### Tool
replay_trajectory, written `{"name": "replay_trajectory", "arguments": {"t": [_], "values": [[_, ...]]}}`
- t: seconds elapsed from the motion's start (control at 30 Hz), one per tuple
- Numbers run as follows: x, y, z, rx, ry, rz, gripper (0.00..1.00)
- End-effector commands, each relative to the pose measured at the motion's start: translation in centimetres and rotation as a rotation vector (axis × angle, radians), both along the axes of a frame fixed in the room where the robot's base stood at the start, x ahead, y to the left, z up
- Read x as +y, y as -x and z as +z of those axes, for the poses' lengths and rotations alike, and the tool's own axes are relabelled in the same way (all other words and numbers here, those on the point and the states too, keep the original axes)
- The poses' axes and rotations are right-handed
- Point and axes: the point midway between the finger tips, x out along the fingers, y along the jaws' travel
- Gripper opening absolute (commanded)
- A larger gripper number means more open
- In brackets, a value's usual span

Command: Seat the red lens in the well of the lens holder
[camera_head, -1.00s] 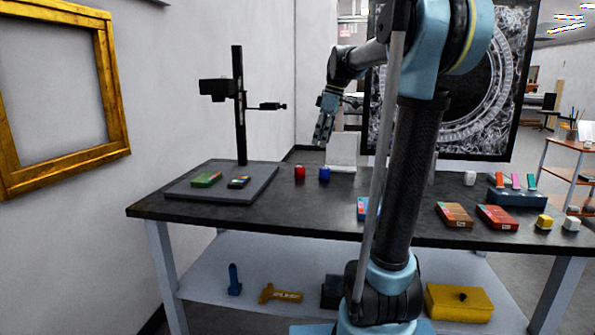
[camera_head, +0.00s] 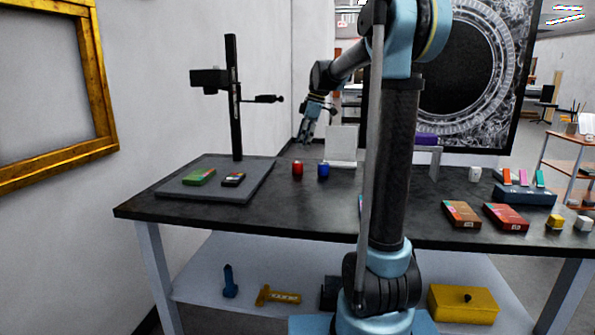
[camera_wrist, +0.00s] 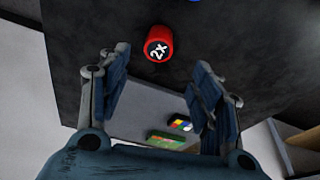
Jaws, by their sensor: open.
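The red lens (camera_head: 298,169), a small red cylinder, stands on the dark table right of the grey base board, beside a blue cylinder (camera_head: 323,170). In the wrist view the red lens (camera_wrist: 160,43) shows a top marked "2x", just beyond the fingertips. My gripper (camera_head: 305,138) is above the table over the red lens, pointing down. In the wrist view my gripper (camera_wrist: 160,68) has its fingers wide apart with nothing between them. I cannot tell for sure which thing is the lens holder, and no well is visible.
A black column (camera_head: 235,110) with side arms rises from the grey board (camera_head: 180,192), left of the lens. Green and dark small boxes lie on that board. A white upright panel (camera_head: 341,146) stands behind the blue cylinder. Red-brown boxes (camera_head: 462,214) lie to the right.

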Motion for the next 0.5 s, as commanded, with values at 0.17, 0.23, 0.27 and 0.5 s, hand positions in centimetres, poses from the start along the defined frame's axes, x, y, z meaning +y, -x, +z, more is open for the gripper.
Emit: {"name": "replay_trajectory", "arguments": {"t": [0.17, 0.23, 0.27, 0.5], "values": [[0.6, 0.0, -2.2, 0.000, 0.000, -0.001, 0.59], [0.7, 0.0, -2.6, 0.000, 0.000, -0.001, 0.59], [0.7, 0.0, -2.7, 0.000, 0.000, -0.001, 0.59], [1.1, -0.3, -4.8, 0.000, 0.000, 0.000, 0.59]]}}
